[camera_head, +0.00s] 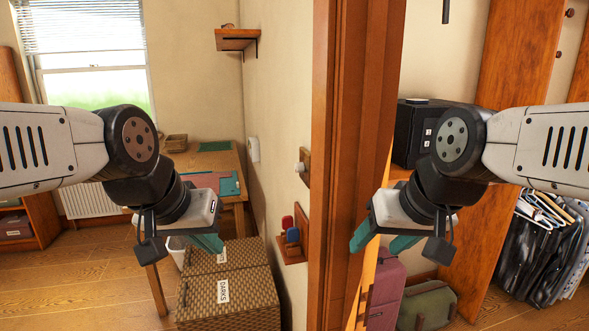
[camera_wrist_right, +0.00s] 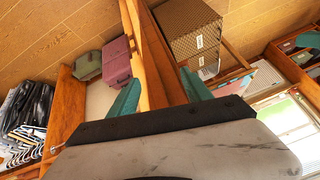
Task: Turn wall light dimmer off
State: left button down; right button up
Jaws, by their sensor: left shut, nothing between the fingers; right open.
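A white knob on a brownish plate (camera_head: 303,166), which looks like the wall light dimmer, is on the cream wall just left of the wooden door frame. Its exact setting is too small to tell. My left gripper (camera_head: 208,243) is shut and empty, lower and to the left of the knob, apart from it. My right gripper (camera_head: 376,241) is open and empty, right of the door frame. In the right wrist view its teal fingers (camera_wrist_right: 160,93) are spread, with the wooden post seen between them. The dimmer cannot be made out in that view.
The wooden door frame (camera_head: 338,130) stands between my two arms. A white box (camera_head: 253,149) is further back on the wall. A small wall shelf with red and blue items (camera_head: 291,240) sits below the knob. Wicker boxes (camera_head: 228,300) stand on the floor; suitcases (camera_head: 386,290) are at right.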

aim_at(299, 167)
jog(key=k+j+u, duration=0.1)
jog(key=j, duration=0.4)
jog(key=k+j+u, duration=0.15)
jog(key=j, duration=0.4)
jog(key=j+u, duration=0.1)
jog(key=j, duration=0.4)
jog(key=k, duration=0.05)
